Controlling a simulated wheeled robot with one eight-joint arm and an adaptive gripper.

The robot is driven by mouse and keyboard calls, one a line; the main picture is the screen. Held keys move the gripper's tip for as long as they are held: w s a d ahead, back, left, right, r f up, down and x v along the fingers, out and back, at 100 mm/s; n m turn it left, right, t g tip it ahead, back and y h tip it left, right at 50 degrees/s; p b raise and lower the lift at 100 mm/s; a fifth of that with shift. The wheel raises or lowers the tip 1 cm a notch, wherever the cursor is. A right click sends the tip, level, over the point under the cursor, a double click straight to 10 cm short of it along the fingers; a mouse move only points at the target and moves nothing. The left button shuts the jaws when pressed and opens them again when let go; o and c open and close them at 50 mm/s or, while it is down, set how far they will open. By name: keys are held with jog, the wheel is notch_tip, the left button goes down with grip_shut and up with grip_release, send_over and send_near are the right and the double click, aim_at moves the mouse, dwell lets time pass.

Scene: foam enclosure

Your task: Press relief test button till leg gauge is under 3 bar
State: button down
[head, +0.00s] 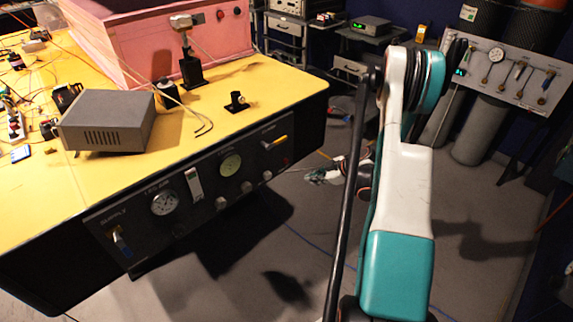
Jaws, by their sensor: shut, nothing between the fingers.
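A dark panel (213,192) on the front of the yellow table carries a white round gauge (163,203) and a yellow-green round gauge (231,165). A small red spot (285,161) shows at the panel's right end. I cannot tell which control is the relief test button. My gripper (316,178) is shut and empty, right of the panel and apart from it, partly behind my arm.
On the yellow table (255,122) stand a grey box (108,121), a pink foam enclosure (150,40) and a black stand (191,70). Another gauge panel (505,70) and cylinders stand at the back right. The floor (270,260) before the table looks mostly clear.

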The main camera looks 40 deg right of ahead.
aim_at(286, 161)
dwell(0.3)
jog(key=w, duration=0.8)
jog(key=shift+w+a, duration=0.35)
jog(key=shift+w, duration=0.05)
jog(key=shift+w, duration=0.2)
dwell(1.1)
jog(key=shift+w, duration=0.2)
jog(key=shift+w+a, duration=0.1)
jog(key=shift+w, duration=0.4)
dwell(0.7)
jog(key=shift+s, duration=0.15)
dwell(0.9)
jog(key=shift+s, duration=0.75)
jog(key=shift+s, duration=0.15)
